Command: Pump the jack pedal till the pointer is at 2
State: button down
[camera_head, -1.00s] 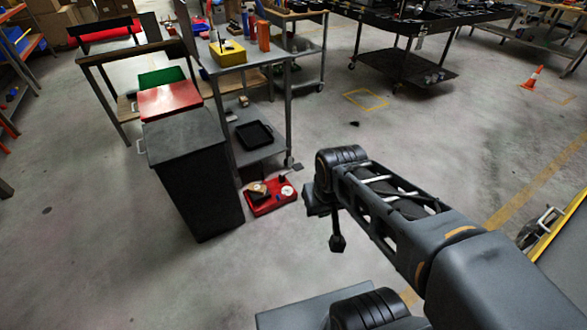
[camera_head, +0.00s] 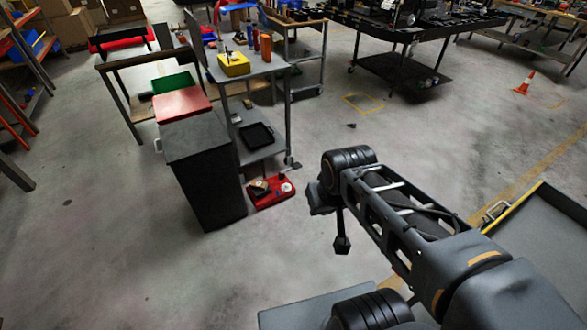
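A low red unit (camera_head: 271,193), which looks like the jack, sits on the floor beside the dark bin and in front of the grey cart. It has a pale round dial-like disc (camera_head: 286,187) on its right side and a tan and dark part on its left. The pointer and its number are too small to read, and I cannot make out the pedal clearly. My gripper (camera_head: 342,246) hangs down at the end of my arm, right of the red unit and apart from it. Its fingers are too small to tell open from shut.
A tall dark bin (camera_head: 207,185) stands just left of the red unit. The grey cart (camera_head: 265,141) with a black tray (camera_head: 256,135) is behind it. A grey tray-topped surface with a yellow edge (camera_head: 512,210) is at the right. The floor in front is open.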

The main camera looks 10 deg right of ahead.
aim_at(296, 165)
jog(key=z, duration=0.4)
jog(key=i, duration=1.9)
jog(key=u, duration=0.7)
jog(key=i, duration=0.65)
jog(key=u, duration=0.3)
